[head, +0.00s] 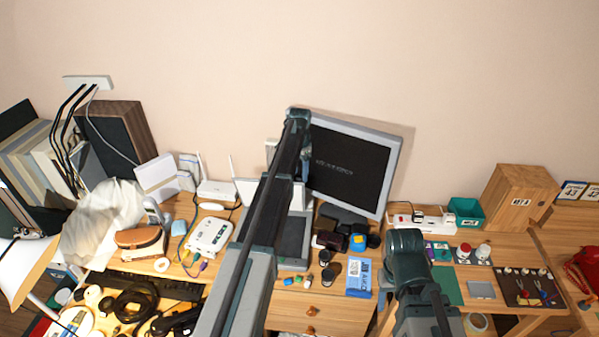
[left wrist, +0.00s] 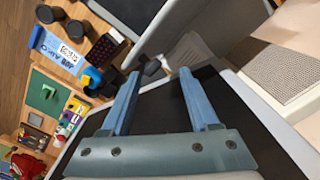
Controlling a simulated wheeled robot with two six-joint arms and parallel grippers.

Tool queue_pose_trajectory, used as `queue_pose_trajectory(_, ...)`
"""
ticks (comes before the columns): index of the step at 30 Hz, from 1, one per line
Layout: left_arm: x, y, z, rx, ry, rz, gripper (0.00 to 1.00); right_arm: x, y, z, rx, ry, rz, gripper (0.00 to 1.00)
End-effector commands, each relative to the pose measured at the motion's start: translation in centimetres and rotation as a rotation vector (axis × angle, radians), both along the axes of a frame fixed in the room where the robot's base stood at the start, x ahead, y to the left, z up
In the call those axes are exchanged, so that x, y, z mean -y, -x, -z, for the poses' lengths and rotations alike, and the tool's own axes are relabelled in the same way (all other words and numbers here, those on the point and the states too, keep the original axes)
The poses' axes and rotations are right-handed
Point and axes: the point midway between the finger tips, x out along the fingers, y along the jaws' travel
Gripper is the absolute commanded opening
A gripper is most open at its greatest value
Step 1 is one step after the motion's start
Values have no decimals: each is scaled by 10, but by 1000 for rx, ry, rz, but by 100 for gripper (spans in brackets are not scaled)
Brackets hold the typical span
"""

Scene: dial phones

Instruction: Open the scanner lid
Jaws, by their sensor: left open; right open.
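The scanner (head: 292,238) is a flat grey unit with a dark top face, on the desk and partly hidden behind my left arm.
The grey-framed monitor (head: 350,165) stands tilted right of my left gripper. A blue box (head: 359,278) and small dark items lie right of the scanner. A wooden box (head: 518,197) and red phone (head: 584,272) are at right.

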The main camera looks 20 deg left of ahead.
Motion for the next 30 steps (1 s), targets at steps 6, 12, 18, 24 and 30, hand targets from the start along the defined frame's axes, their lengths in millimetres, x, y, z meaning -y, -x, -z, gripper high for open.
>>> queue_pose_trajectory(6,-1,0,-41,1,0,-1,61,0,0,-40,0,-2,7,50)
queue_pose_trajectory(12,-1,0,-71,2,-1,-2,61,0,0,-71,-1,-1,9,50)
queue_pose_trajectory(18,-2,0,-99,2,-2,-2,61,0,0,-99,-2,-1,6,50)
queue_pose_trajectory(24,-2,0,-112,3,-3,-3,61,0,1,-112,-3,-1,4,50)
queue_pose_trajectory(30,-2,0,-111,3,-3,-3,61,0,1,-111,-3,-1,4,50)
